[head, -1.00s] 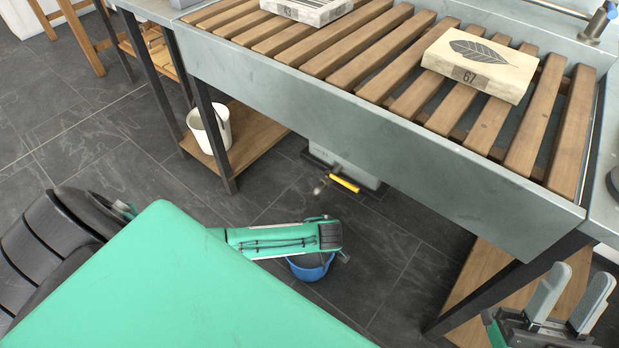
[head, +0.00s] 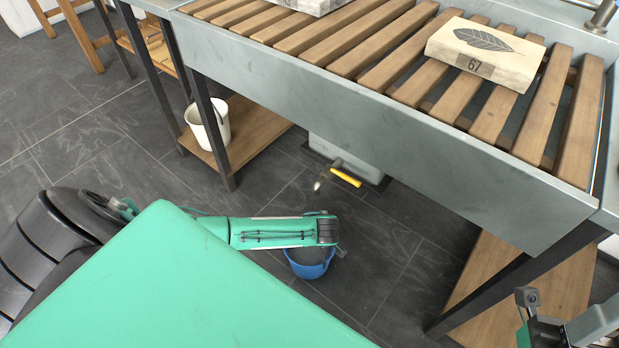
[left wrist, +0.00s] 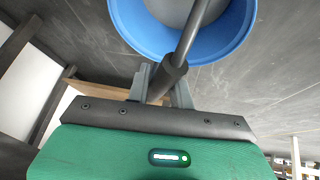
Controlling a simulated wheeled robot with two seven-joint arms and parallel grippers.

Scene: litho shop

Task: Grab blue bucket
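The blue bucket (head: 311,268) is at the floor below the worktable, partly hidden by my left forearm in the head view. In the left wrist view the bucket (left wrist: 243,38) fills the top, with its opening facing the camera. Its grey bail with a dark grip (left wrist: 170,74) runs down between the two grey fingers of my left gripper (left wrist: 162,85). The fingers sit close against both sides of the grip. I cannot tell whether the bucket is off the floor. My right gripper (head: 570,328) is partly cut off at the lower right corner, far from the bucket.
The slatted worktable (head: 390,104) bears a stone marked 67 (head: 486,52). A white bucket (head: 208,125) stands on a low wooden shelf (head: 252,138). Table legs flank the open floor.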

